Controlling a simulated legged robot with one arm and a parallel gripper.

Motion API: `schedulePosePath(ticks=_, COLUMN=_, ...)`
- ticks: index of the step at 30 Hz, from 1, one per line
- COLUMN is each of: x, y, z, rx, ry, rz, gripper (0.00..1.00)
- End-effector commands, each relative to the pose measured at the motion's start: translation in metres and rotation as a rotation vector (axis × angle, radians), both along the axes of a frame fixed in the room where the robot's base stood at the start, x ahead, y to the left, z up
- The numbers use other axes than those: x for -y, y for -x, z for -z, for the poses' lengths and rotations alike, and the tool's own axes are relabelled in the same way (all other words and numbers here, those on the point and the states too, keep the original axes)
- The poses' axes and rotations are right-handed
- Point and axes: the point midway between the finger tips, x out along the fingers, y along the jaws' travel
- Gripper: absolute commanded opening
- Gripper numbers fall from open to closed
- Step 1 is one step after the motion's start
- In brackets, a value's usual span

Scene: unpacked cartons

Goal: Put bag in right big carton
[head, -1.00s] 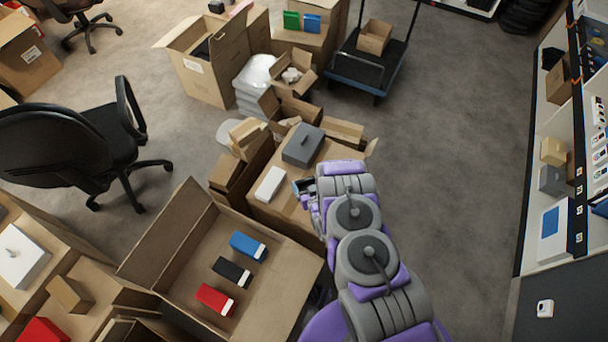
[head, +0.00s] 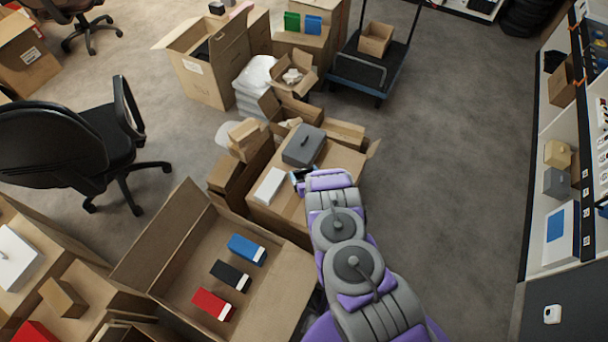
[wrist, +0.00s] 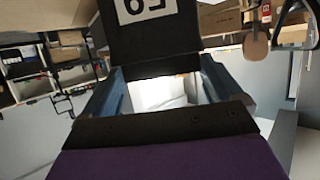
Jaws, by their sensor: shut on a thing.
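My gripper (head: 301,178) is at the far end of my arm, right beside a white box (head: 270,186) on a brown carton. In the wrist view my gripper (wrist: 165,85) has its two blue-grey fingers either side of a black thing with a white label (wrist: 155,35), held at the fingertips. I cannot tell whether this thing is the bag. A big open carton (head: 180,235) stands in front, left of my arm, with a blue, a black and a red box inside. A grey case with a handle (head: 304,146) lies behind my gripper.
Brown cartons and open flaps (head: 345,135) crowd around the grey case. White bags (head: 257,75) lie in a pile farther back. A flatbed trolley (head: 366,75) stands behind. A shelf (head: 550,190) lines the right edge. The floor (head: 450,150) between is clear.

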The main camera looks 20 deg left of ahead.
Motion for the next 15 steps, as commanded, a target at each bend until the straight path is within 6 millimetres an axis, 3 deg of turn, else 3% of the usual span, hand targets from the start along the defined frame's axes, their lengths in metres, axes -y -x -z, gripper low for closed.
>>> schedulePosePath(ticks=3, x=0.0001, y=0.0002, z=-0.0003, rx=0.0, ry=0.0, rz=0.0, gripper=1.0)
schedulePosePath(ticks=15, x=0.0068, y=0.0068, z=-0.005, rx=-0.001, ry=0.001, rz=0.0, gripper=1.0)
